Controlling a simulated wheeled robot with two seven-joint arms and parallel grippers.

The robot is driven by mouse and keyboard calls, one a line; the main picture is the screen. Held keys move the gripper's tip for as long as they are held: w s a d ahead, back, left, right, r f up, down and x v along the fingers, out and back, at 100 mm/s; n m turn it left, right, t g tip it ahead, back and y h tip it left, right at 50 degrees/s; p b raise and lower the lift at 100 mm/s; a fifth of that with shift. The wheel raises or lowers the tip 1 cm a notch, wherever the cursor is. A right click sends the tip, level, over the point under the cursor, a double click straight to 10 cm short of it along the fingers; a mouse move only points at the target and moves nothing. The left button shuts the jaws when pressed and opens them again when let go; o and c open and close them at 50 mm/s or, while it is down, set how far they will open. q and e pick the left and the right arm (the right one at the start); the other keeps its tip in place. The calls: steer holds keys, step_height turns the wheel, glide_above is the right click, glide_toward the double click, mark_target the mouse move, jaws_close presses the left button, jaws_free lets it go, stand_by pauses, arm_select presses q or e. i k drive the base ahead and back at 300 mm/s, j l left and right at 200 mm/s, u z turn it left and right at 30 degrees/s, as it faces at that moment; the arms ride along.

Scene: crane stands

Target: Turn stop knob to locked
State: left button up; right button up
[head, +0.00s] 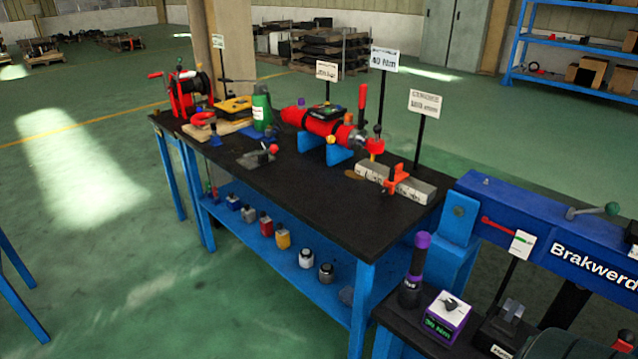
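No part is clearly readable as the stop knob, and no locked marking can be read at this size. A red cylindrical device (318,122) lies on blue supports on the black workbench (290,190), with a red upright lever (361,104) at its right end. A blue beam (540,225) at the right carries a red lever (499,229) and a handle with a green ball (611,208). Neither of my grippers is in view.
A red winch-like device (183,92) and a green bottle (262,112) stand at the bench's far left. Several small weights or bottles line the lower blue shelf (255,240). A low black table (405,322) holds a purple-topped flashlight-like object (415,270).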

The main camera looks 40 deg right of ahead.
mark_target(384, 190)
steer(key=u, duration=0.2)
steer(key=i, duration=4.4)
steer(key=z, duration=3.95)
